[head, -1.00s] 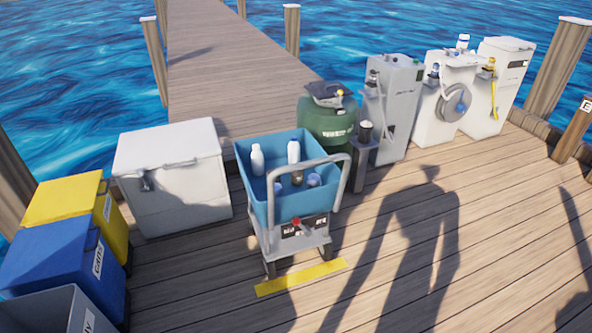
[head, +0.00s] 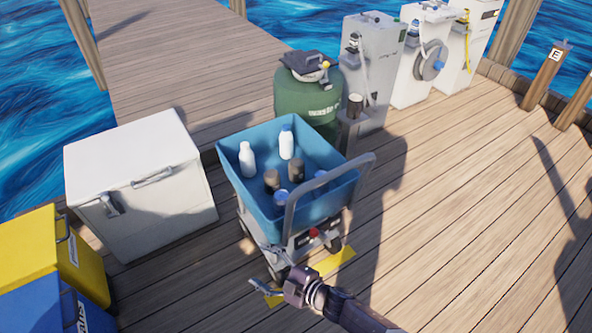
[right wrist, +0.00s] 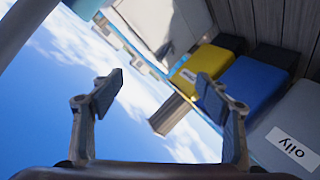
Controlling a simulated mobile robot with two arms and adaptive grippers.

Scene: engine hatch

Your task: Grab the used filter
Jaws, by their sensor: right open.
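A blue tub (head: 235,183) on a cart holds two white bottles (head: 247,160), dark cylinders (head: 296,170) and blue-topped items (head: 281,199). I cannot tell which of these is the used filter. Another dark cylinder (head: 354,106) stands on a grey post behind the cart. My right gripper (head: 262,268) is open and empty, low in front of the cart and below the tub's rim. Its spread fingers also show in the right wrist view (right wrist: 157,95), with nothing between them. My left gripper is not in view.
The cart's grey handle (head: 290,205) rises at the tub's front right. A white chest (head: 130,150) and yellow (head: 40,250) and blue bins stand left. A grey bin labelled "oily" (right wrist: 295,120) shows in the right wrist view. A green drum (head: 300,95) stands behind. The right deck is open.

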